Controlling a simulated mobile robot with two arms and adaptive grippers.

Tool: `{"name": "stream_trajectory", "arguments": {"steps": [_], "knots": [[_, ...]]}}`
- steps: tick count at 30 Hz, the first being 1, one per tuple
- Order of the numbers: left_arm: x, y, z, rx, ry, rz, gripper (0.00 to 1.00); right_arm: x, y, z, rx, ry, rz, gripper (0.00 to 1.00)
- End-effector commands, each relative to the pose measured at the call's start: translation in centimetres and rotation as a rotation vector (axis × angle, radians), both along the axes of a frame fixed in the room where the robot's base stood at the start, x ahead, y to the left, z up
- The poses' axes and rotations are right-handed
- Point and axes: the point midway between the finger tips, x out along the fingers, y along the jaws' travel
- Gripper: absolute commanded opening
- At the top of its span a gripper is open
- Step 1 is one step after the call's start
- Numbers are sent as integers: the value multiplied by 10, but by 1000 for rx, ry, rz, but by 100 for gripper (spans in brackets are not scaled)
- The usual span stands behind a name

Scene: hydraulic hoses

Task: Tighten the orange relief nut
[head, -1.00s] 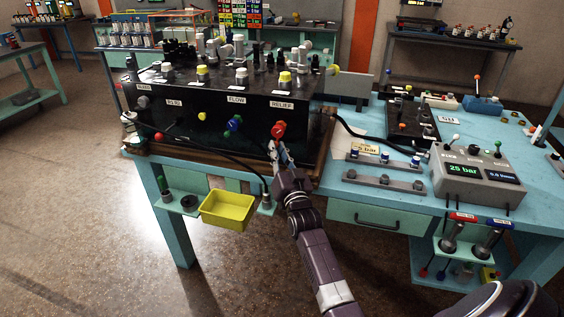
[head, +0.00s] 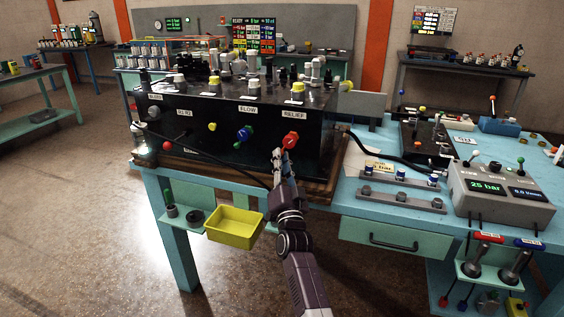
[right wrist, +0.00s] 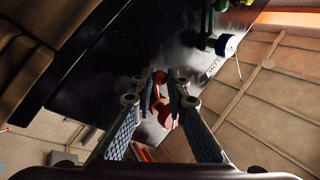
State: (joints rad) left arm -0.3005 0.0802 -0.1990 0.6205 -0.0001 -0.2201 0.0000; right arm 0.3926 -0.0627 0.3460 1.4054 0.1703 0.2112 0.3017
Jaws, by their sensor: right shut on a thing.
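The orange-red relief nut (head: 290,140) sticks out of the front of the black valve block (head: 330,143), just below the RELIEF label. My right gripper (head: 279,157) reaches up to it from below and in front, with its fingers shut on it. In the right wrist view the nut (right wrist: 165,115) shows orange-red between the two fingers (right wrist: 163,100), which partly cover it. The exact contact of the fingertips is dark and hard to make out. My left gripper is not in view.
A blue-green knob (head: 244,134) and a yellow knob (head: 212,127) sit left of the nut. A black hose crosses the block's front near my right gripper. A yellow bin (head: 234,236) hangs below left. A grey gauge box (head: 500,190) reading 25 bar stands at right.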

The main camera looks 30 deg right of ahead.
Motion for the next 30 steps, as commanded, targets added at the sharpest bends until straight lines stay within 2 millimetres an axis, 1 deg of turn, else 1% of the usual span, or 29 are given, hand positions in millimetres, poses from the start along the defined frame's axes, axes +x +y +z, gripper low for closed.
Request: {"name": "stream_trajectory", "arguments": {"steps": [5, 6, 9, 10, 17, 21, 23, 26, 30], "knots": [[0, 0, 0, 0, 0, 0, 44, 0, 0, -1, 1, 2, 0, 0], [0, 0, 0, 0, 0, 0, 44, 0, 0, -1, 1, 2, 0, 18], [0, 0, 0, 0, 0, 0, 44, 0, 0, -1, 1, 2, 0, 29], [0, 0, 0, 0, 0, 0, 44, 0, 0, -1, 1, 2, 0, 31], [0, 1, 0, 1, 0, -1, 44, 0, 0, -1, -1, 1, 0, 31], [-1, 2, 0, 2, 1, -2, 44, -5, 3, -4, 0, 2, 0, 31], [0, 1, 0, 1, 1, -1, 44, -11, 6, -7, 1, 3, 1, 31], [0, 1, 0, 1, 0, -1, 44, -26, 12, -14, 1, 4, 1, 31], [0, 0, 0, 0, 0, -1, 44, -52, 24, -25, 1, 4, 1, 31]]}}
